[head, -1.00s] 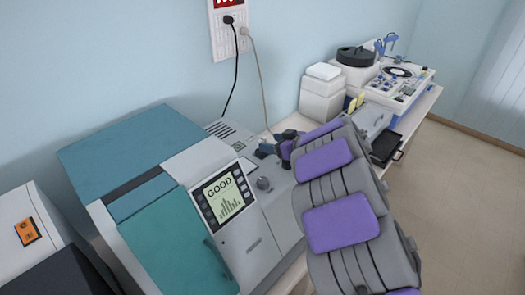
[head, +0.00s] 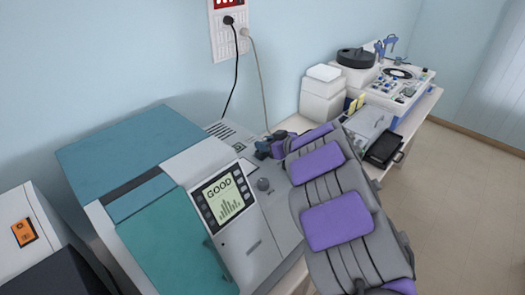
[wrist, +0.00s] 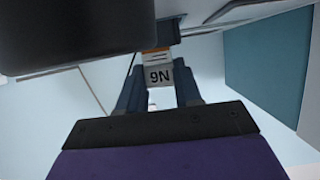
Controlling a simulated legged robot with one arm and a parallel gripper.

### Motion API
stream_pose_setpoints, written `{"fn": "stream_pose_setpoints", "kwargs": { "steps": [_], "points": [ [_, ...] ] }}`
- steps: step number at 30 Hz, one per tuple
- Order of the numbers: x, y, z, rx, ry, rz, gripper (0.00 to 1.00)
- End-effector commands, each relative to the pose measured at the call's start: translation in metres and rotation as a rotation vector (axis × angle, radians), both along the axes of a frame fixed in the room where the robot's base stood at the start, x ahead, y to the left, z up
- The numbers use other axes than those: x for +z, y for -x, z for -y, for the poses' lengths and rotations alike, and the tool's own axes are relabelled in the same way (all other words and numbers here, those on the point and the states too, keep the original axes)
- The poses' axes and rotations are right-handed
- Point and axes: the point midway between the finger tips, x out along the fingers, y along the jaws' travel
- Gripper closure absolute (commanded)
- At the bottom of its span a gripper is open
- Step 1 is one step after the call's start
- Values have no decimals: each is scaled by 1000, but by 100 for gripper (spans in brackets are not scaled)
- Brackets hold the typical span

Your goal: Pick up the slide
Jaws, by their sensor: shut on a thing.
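In the wrist view, the slide (wrist: 160,77) is a small pale plate with dark characters, upside down in the picture, and an orange band at its far end. It sits between the two blue-grey fingers of my gripper (wrist: 159,92), which is shut on it. The slide's far end lies close to a dark block (wrist: 167,30); I cannot tell if they touch. In the head view my gripper (head: 268,150) is small, at the right rear side of the teal and grey machine, and the slide cannot be made out there.
The teal and grey machine (head: 180,148) with a "GOOD" screen (head: 222,198) fills the left and middle. White boxes (head: 320,95), a black tray (head: 384,149) and a device with a dark round lid (head: 356,56) stand on the bench behind. Open floor lies right.

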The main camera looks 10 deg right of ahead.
Motion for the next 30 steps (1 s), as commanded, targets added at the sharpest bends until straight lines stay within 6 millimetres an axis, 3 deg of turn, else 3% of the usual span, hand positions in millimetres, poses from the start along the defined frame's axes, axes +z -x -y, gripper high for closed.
{"fn": "stream_pose_setpoints", "kwargs": {
  "steps": [5, 17, 23, 30],
  "points": [
    [0, 0, 0, 0, 0, 0, 100],
    [12, 0, 0, 0, 0, 2, 100],
    [42, 0, 0, 0, -1, 5, 100],
    [90, 0, -1, 3, 2, 6, 100]
  ]
}}
